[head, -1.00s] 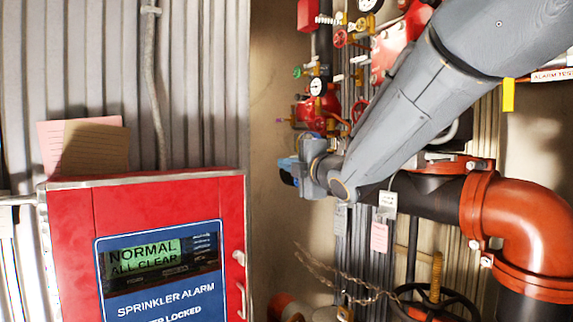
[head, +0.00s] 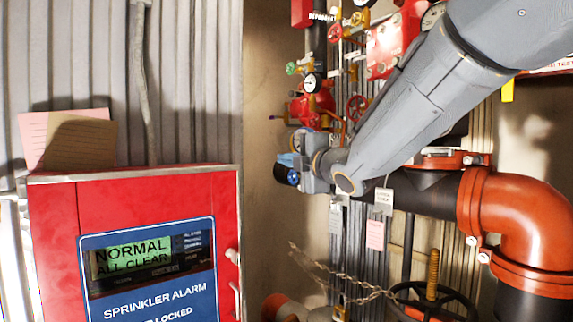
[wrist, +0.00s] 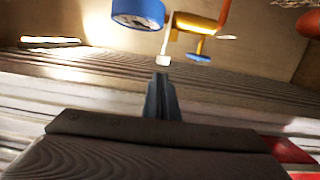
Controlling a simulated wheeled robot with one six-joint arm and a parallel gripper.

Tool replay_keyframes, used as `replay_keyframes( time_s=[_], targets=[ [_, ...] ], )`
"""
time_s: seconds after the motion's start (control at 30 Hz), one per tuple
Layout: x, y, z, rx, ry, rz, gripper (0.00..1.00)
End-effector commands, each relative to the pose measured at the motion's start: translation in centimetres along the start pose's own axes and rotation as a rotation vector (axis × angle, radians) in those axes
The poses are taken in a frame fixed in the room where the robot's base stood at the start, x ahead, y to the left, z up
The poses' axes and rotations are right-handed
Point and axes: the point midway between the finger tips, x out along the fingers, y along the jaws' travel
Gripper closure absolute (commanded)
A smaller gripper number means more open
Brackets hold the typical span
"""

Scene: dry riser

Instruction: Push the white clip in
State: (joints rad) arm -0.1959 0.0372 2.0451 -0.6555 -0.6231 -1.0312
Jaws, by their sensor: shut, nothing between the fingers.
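In the wrist view a small white piece (wrist: 163,59), likely the clip, shows as a pale stem with a blunt white end, beside a blue round part. My gripper (wrist: 162,78) is shut and empty, its dark fingertips just below that white end in the picture. I cannot tell whether they touch it. In the head view my arm reaches in from the upper right, and my wrist sits in front of the pipes. The fingertips and the white clip cannot be made out there.
The blue round part (wrist: 138,13) and a yellow fitting with a blue handle (wrist: 200,28) are close to my fingers. The head view shows a red alarm box (head: 50,220) at left, a big red pipe elbow (head: 520,215) at right, and gauges and valves behind my arm.

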Motion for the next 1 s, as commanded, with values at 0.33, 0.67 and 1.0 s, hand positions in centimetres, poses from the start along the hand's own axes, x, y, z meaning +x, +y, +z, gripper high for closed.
replay_keyframes(
  time_s=[0.33, 0.67, 1.0],
  targets=[
    [-3.9, -0.1, -1.8, -0.002, -0.004, 0.002, 1.00],
    [-8.9, -0.1, -2.0, -0.003, 0.000, 0.000, 1.00],
    [-10.3, -0.1, -2.0, -0.002, -0.001, -0.001, 1.00]
  ],
)
